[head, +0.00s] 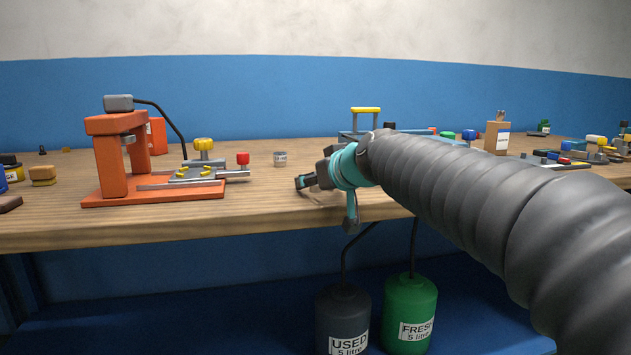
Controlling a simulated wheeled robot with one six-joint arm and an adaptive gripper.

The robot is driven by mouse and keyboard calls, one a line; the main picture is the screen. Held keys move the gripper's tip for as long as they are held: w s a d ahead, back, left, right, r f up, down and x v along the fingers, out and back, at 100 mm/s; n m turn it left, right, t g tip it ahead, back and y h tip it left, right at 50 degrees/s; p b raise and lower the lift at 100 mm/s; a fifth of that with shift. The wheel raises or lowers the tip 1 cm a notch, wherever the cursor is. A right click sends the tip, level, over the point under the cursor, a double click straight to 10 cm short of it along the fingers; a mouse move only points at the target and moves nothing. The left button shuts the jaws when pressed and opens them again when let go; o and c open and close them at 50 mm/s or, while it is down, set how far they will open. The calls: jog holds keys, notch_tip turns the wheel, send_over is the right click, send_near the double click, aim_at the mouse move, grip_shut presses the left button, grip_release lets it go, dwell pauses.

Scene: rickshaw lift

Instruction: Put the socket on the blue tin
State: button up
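My gripper (325,205) is at the bench's front edge, just right of and nearer than this cylinder. Its fingers are spread apart and nothing shows between them.
An orange press (108,165) with a grey slide and yellow and red knobs stands left. A blue toolbox with a yellow handle (365,110) is behind my arm. Tools crowd the right. Dark (343,310) and green (409,305) bottles stand below the bench.

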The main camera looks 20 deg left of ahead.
jog(key=v, duration=1.3)
jog(key=shift+d, duration=0.4)
jog(key=shift+s+d, duration=0.1)
jog(key=shift+s, duration=0.1)
